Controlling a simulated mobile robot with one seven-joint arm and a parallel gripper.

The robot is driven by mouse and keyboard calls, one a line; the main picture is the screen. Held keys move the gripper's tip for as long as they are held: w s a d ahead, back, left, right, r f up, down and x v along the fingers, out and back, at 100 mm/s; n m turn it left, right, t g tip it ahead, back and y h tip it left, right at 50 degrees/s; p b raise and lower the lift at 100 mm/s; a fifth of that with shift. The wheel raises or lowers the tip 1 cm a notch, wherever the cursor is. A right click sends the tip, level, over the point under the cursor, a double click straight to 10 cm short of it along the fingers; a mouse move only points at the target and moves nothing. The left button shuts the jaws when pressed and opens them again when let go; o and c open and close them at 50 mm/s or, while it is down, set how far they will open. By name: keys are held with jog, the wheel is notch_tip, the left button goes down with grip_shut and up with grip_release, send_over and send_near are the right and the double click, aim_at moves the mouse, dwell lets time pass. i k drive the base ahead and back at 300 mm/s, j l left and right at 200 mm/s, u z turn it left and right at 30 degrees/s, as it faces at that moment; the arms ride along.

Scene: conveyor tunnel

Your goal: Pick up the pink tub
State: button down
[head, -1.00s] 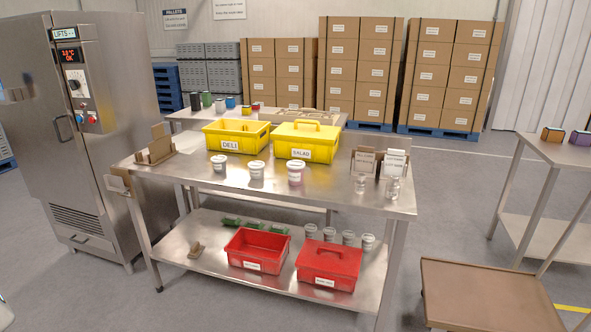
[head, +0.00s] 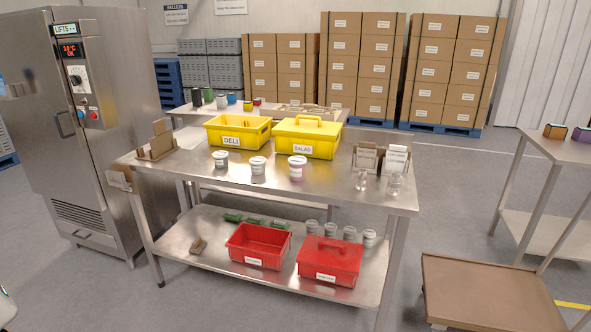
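Three small lidded tubs stand in a row near the front of the steel table's top. The right one (head: 297,169) has a white lid and a faint pink-purple tint on its lower side; it is the only tub here that looks pink. The left tub (head: 220,159) and the middle tub (head: 258,166) look white or grey. All three stand upright and apart from each other. My gripper is not in view.
A yellow DELI crate (head: 231,141) and a lidded yellow SALAD crate (head: 304,149) stand behind the tubs. Two clear jars and card holders (head: 367,157) are to the right. Red crates (head: 328,267) sit on the lower shelf. A brown-topped cart (head: 485,290) stands front right.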

aim_at(297, 164)
jog(key=i+z, duration=0.1)
jog(key=i, duration=0.4)
jog(key=i+j+z, duration=0.15)
jog(key=i, duration=0.35)
jog(key=i+j+z, duration=0.1)
jog(key=i, duration=0.35)
jog(key=i+j+z, duration=0.15)
jog(key=i, duration=0.35)
jog(key=i+j, duration=0.1)
jog(key=i, duration=0.25)
